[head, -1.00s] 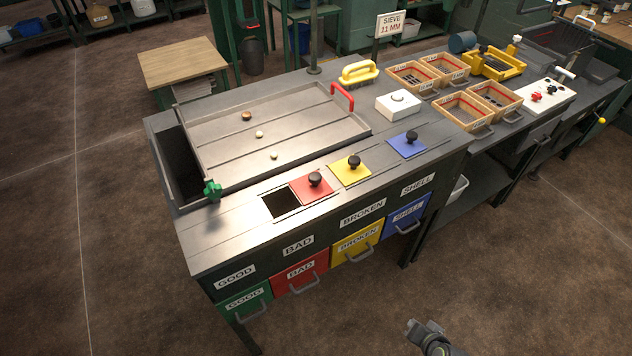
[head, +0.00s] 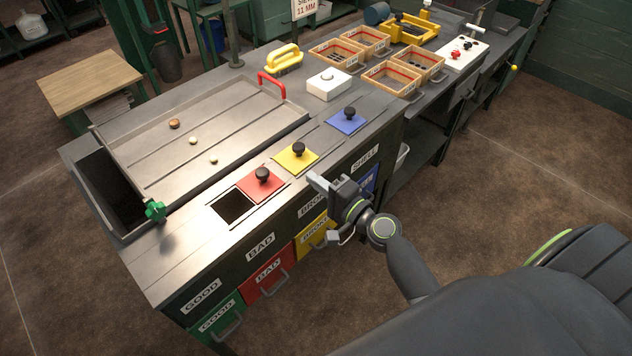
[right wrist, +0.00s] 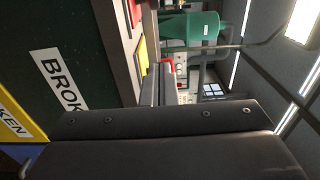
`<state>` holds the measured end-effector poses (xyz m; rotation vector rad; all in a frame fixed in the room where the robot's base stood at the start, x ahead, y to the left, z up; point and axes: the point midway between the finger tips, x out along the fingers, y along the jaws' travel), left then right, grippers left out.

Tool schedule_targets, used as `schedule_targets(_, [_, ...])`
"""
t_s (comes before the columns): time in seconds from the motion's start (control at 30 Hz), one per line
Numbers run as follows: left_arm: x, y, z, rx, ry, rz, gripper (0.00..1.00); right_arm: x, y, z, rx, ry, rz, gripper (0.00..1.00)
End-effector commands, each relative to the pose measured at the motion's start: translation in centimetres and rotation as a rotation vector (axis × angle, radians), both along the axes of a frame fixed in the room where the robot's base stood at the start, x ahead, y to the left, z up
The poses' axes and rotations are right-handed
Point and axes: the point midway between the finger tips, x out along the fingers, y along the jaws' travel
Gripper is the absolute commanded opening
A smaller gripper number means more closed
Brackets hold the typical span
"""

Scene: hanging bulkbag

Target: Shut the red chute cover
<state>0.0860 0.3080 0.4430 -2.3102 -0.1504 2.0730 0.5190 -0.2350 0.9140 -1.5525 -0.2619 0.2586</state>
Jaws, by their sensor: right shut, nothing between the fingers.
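The red chute cover (head: 260,188) is a flat red plate with a black knob (head: 262,174), lying on the bench top. It sits to the right of a dark open chute hole (head: 231,206), which is uncovered. My right gripper (head: 314,181) is shut and empty, at the bench's front edge to the right of the red cover, apart from it. In the right wrist view its fingers (right wrist: 157,84) are together, with a bit of red (right wrist: 134,12) and yellow (right wrist: 140,53) cover beyond them. My left gripper is not in view.
The yellow cover (head: 296,158) and blue cover (head: 346,122) lie to the right along the same row. A sorting tray (head: 150,165) with several small items lies behind. Labelled drawers (head: 268,272) with handles front the bench.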

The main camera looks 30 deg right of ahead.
Motion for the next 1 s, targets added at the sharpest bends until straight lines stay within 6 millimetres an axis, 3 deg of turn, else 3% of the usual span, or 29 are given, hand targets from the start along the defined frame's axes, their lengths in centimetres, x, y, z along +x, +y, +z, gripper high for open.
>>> schedule_targets(0.1, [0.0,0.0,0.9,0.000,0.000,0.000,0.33,2.5,0.9,0.3,0.002,0.000,0.000,0.00])
schedule_targets(0.33, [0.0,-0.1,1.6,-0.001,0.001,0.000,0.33,6.3,2.5,0.2,0.002,0.002,0.001,0.00])
schedule_targets(0.6, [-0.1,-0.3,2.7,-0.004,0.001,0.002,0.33,5.7,5.6,0.0,0.001,0.003,-0.001,0.00])
schedule_targets(1.0, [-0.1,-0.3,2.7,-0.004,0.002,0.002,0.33,5.6,6.1,-0.1,-0.003,0.001,-0.001,0.00])
